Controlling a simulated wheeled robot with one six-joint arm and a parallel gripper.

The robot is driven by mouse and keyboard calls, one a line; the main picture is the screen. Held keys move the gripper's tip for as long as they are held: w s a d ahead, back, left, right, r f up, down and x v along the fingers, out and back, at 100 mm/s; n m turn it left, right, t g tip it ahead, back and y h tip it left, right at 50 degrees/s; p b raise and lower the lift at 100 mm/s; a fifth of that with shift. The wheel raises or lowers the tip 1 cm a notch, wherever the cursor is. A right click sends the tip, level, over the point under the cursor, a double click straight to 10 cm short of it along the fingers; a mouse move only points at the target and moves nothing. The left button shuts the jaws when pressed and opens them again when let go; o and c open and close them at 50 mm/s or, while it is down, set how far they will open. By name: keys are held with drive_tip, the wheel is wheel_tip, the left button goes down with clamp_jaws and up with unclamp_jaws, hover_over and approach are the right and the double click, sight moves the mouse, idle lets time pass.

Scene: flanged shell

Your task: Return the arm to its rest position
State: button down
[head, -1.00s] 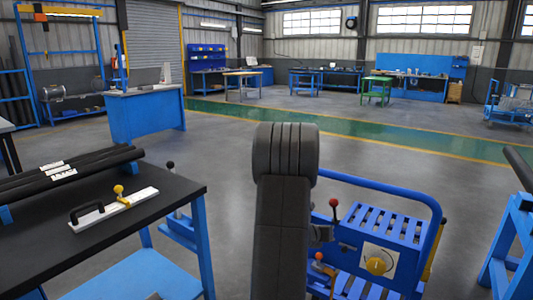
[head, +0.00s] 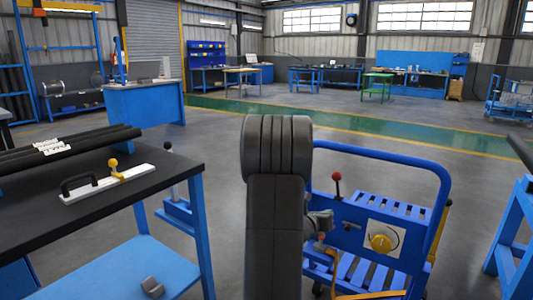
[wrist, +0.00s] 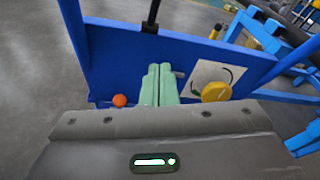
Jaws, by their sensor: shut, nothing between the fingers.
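My gripper (wrist: 158,84) shows in the wrist view as two pale green fingers pressed together, with nothing between them. It points toward the blue panel of a cart (wrist: 118,58). An orange ball knob (wrist: 119,100) is left of the fingers and a yellow round knob (wrist: 216,92) on a white plate is right of them. I cannot tell whether the fingertips touch the panel. In the head view my grey arm (head: 276,210) rises in the middle, bent at the top, and hides most of the gripper.
The blue cart (head: 440,215) with a red-knobbed lever (head: 336,177) stands right of my arm. A black-topped workbench (head: 120,205) with dark pipes (head: 70,150) and a white handled bar (head: 108,183) is at left. A blue stand (head: 508,230) is at far right. Open floor lies beyond.

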drive_tip(key=shift+w+f+t+h+b, duration=0.1)
drive_tip(key=shift+f+t+h+b, duration=0.45)
drive_tip(key=shift+f+b, duration=0.75)
drive_tip(key=shift+f+t+h+b, duration=0.45)
drive_tip(key=shift+f+t+b, duration=0.25)
drive_tip(key=shift+b, duration=1.15)
